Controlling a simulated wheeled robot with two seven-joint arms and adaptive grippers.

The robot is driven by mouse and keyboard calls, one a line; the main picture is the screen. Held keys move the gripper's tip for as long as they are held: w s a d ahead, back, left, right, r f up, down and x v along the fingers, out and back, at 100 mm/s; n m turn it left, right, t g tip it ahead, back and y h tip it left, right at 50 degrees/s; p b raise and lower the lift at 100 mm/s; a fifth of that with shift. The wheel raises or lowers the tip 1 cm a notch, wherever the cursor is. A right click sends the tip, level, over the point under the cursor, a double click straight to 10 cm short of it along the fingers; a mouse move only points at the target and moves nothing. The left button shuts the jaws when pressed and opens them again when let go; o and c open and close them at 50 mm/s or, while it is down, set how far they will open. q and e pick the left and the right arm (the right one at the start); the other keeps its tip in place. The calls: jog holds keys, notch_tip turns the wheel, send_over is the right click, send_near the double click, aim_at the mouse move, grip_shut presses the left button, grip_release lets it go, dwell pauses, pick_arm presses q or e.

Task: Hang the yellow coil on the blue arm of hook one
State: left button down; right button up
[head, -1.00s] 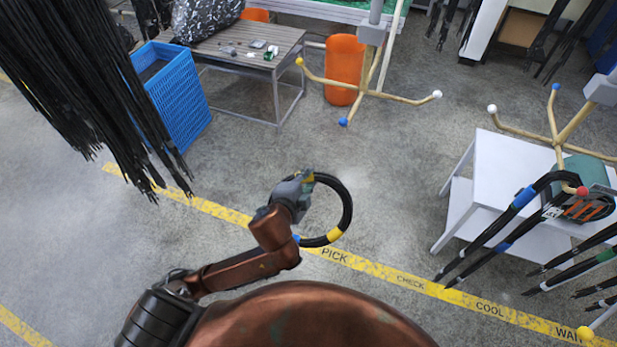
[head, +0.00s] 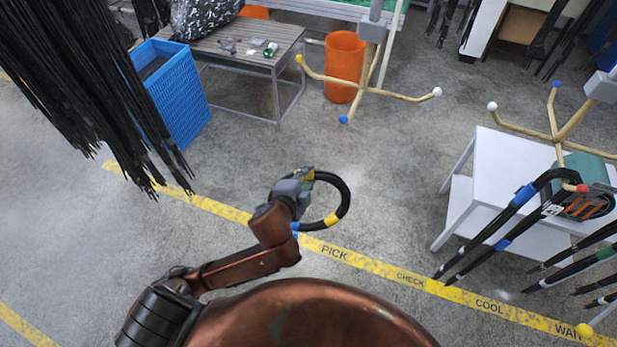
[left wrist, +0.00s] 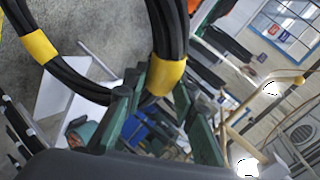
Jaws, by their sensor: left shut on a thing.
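The coil (head: 346,197) is a black ring with yellow bands, held off the floor in front of me. My left gripper (head: 307,181) is shut on its upper left side at a yellow band. In the left wrist view the green fingers (left wrist: 160,100) close around the coil (left wrist: 168,30) at the band. A hook stand (head: 370,88) stands ahead with a yellow tip, a blue-tipped arm (head: 343,119) pointing towards me, and a white tip. The coil is apart from it, nearer to me. I cannot read which stand is hook one. My right gripper is not in view.
A second stand (head: 556,137) at right has white, blue and red tips, with black hoses hanging there. A white table (head: 490,175) stands beneath it. Black hoses (head: 85,90) hang at upper left by a blue crate (head: 180,105). Floor between coil and central stand is clear.

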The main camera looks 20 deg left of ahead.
aim_at(316, 176)
pick_arm(q)
jog(key=shift+r, duration=0.1)
dwell(0.3)
jog(key=shift+d+f+b, duration=0.2)
jog(key=shift+d+b, duration=0.05)
jog(key=shift+b, duration=0.05)
jog(key=shift+d+t+h, duration=0.3)
jog(key=shift+d+h, duration=0.05)
jog(key=shift+h, duration=0.15)
jog(key=shift+s+d+r+n+t+h, duration=0.1)
jog(key=shift+d+r+n+t+h, duration=0.3)
jog(key=shift+r+n+h, duration=0.2)
jog(key=shift+s+d+r+n+t+h, duration=0.1)
jog(key=shift+d+r+n+t+h, duration=0.2)
jog(key=shift+r+n+t+h, duration=0.25)
jog(key=s+a+r+n+t+h, duration=0.2)
jog(key=s+a+r+n+t, duration=0.5)
jog(key=r+n, duration=0.4)
jog(key=shift+s+a+r, duration=0.15)
jog(key=shift+s+a, duration=0.3)
jog(key=shift+s, duration=0.1)
